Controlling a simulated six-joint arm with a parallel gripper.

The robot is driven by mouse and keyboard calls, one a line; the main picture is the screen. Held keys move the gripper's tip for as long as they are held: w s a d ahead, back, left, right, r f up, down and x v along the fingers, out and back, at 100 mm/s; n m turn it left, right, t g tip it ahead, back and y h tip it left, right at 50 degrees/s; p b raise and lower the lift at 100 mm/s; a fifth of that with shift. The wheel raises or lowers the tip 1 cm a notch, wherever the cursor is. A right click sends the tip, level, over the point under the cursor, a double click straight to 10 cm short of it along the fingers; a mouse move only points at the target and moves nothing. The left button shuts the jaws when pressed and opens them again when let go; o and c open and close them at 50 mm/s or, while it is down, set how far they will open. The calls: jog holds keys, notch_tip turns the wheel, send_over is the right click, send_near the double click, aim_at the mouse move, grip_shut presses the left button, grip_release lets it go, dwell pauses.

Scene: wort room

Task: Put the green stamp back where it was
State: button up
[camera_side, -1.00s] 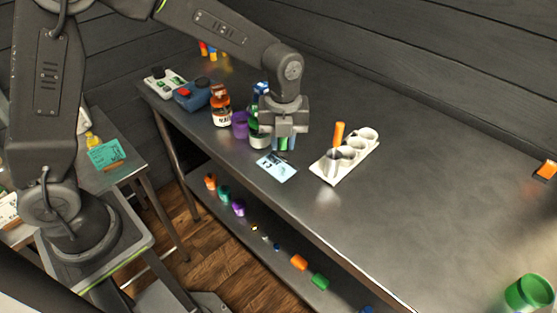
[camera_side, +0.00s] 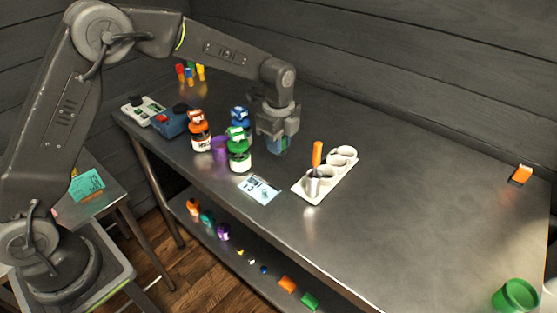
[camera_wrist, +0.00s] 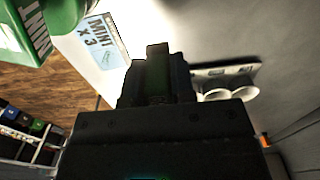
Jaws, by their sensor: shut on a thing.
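My gripper (camera_side: 278,148) is shut on a dark green piece, which looks like the green stamp (camera_wrist: 157,75). The fingers hide most of it. The gripper is above the steel table, right of the green jar and left of the white holder. The white holder (camera_side: 309,197) has round cups, and an orange stick-like piece (camera_side: 317,153) stands upright in it. The holder shows partly at the right in the wrist view (camera_wrist: 215,72). A card (camera_side: 259,189) reading "MINT x 3" lies in front of the green jar (camera_side: 238,150).
Orange (camera_side: 199,132) and blue (camera_side: 240,118) jars and a purple cup (camera_side: 219,147) stand near the green jar. A blue box (camera_side: 172,122) is farther left. A green cup (camera_side: 515,296) is at the near right. The table's middle right is clear.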

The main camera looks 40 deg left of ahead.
aim_at(279, 169)
jog(key=shift+f, duration=2.6)
jog(key=shift+f, duration=0.15)
jog(key=o, duration=0.8)
jog(key=shift+c, duration=0.2)
